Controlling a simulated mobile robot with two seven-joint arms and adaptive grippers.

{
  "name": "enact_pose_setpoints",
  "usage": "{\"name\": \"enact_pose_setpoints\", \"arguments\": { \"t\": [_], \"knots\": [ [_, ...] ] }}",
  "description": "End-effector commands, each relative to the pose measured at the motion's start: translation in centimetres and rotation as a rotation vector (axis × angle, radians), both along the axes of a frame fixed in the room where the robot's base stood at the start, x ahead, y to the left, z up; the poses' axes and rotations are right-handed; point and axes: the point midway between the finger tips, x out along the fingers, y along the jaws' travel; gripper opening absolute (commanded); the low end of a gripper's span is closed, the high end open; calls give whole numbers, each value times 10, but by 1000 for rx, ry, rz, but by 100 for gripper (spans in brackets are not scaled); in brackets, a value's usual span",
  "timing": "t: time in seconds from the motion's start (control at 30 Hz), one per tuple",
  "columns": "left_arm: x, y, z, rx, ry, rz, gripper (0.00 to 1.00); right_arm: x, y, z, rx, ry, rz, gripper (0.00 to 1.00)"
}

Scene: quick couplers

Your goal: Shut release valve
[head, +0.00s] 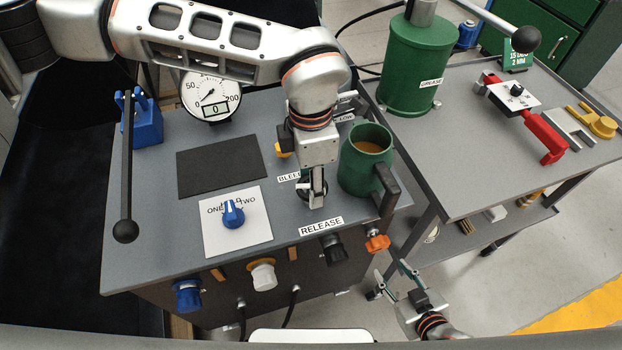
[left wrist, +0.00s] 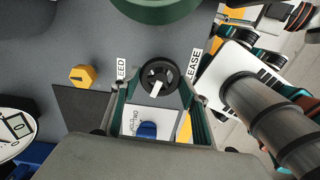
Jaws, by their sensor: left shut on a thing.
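The release valve is a black handwheel (head: 308,186) with a white mark on top. It stands on the grey bench top behind the RELEASE label (head: 321,226). My left gripper (head: 316,197) points down over it and is shut on it, hiding much of the wheel in the head view. In the left wrist view the wheel (left wrist: 160,72) lies between the two fingers, its white bar pointing diagonally. My right gripper (head: 393,277) is open and empty, low beyond the bench's front right corner.
A green mug (head: 366,160) stands close to the right of the left gripper. A blue selector knob (head: 233,213) sits left on a white plate. A black lever (head: 126,180) and a gauge (head: 211,95) are farther left. A side table (head: 455,180) stands right.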

Motion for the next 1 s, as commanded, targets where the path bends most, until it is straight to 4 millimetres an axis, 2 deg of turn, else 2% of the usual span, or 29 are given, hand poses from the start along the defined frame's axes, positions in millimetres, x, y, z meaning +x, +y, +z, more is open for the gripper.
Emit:
{"name": "enact_pose_setpoints", "arguments": {
  "t": [1.0],
  "knots": [
    [3,0,1,2,0,-960,23,0,1,2,3,0,-1,40]
  ]
}}
